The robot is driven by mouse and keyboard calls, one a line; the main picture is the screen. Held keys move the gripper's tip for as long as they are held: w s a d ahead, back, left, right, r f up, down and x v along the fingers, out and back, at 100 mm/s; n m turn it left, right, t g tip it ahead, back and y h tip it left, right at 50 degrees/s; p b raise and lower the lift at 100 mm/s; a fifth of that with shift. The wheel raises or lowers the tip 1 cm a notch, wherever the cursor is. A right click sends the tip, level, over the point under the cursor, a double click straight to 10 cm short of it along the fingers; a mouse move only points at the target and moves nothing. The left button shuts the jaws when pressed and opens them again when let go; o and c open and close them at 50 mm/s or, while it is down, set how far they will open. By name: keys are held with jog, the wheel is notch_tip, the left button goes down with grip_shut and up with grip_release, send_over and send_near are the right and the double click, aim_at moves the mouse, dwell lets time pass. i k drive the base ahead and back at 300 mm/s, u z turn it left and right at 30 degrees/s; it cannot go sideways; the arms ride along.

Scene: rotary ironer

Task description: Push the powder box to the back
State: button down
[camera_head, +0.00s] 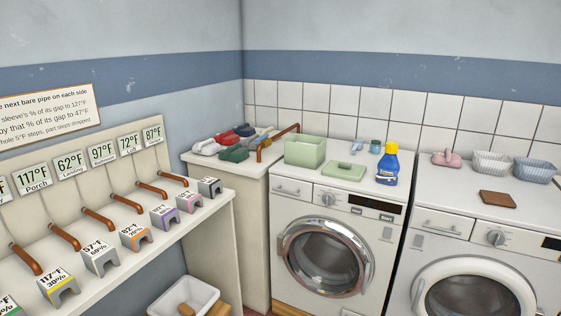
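A light green open-topped box (305,151), which looks like the powder box, stands upright on the left part of the left washing machine's top (343,185). A flat green lid-like piece (344,170) lies in front and to the right of it, apart from it. I cannot read any label on the box, and its contents are hidden. My gripper is not in view.
A blue bottle with a yellow cap (387,166) stands right of the lid. Small blue items (375,146) sit behind. A copper pipe (278,139) and colored pieces (233,135) lie on the left counter. Baskets (534,169) stand on the right machine.

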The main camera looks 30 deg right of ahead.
aim_at(306, 151)
jog(key=u, duration=0.55)
jog(key=i, duration=0.85)
jog(key=u, duration=0.4)
